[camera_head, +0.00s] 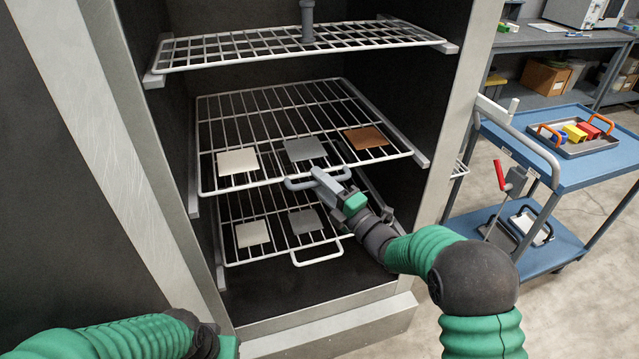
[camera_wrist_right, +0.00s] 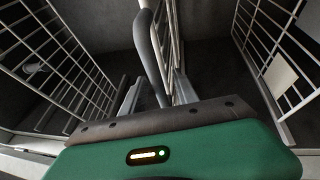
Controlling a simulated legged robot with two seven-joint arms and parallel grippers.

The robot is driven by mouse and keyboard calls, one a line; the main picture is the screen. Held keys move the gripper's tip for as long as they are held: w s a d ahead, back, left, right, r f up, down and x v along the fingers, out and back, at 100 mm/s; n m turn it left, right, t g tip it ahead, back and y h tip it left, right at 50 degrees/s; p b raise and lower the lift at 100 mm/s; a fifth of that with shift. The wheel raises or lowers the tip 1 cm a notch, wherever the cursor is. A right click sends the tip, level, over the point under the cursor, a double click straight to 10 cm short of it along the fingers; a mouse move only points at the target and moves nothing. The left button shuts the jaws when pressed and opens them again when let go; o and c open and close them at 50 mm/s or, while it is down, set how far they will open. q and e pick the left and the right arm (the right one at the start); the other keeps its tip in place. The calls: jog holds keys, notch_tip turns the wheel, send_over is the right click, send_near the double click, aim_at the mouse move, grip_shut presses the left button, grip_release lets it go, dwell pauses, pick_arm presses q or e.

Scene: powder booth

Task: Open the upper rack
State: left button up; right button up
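The upper rack (camera_head: 232,112) is a white wire shelf in the dark cabinet. A pale plate (camera_head: 237,161), a grey plate (camera_head: 305,149) and a brown plate (camera_head: 366,137) lie on it. Its looped front handle (camera_head: 298,184) sticks out at the front edge. My right gripper (camera_head: 328,180) is at this handle, its fingers apart. In the right wrist view the grey handle bar (camera_wrist_right: 149,48) runs down towards the space between the fingers (camera_wrist_right: 157,95); firm contact cannot be made out. My left arm shows at bottom left; its fingers are out of sight.
A lower rack (camera_head: 262,205) with two plates and its own handle (camera_head: 318,254) sits below. Another wire shelf (camera_head: 290,42) is above. The cabinet's side walls frame the racks. A blue cart (camera_head: 590,172) with a tray of coloured blocks stands at the right.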

jog(key=shift+d, duration=0.15)
jog(key=shift+c, duration=0.5)
jog(key=shift+a, duration=0.2)
grip_shut()
jog(key=shift+s+f, duration=0.1)
jog(key=shift+f, duration=0.05)
dwell(0.4)
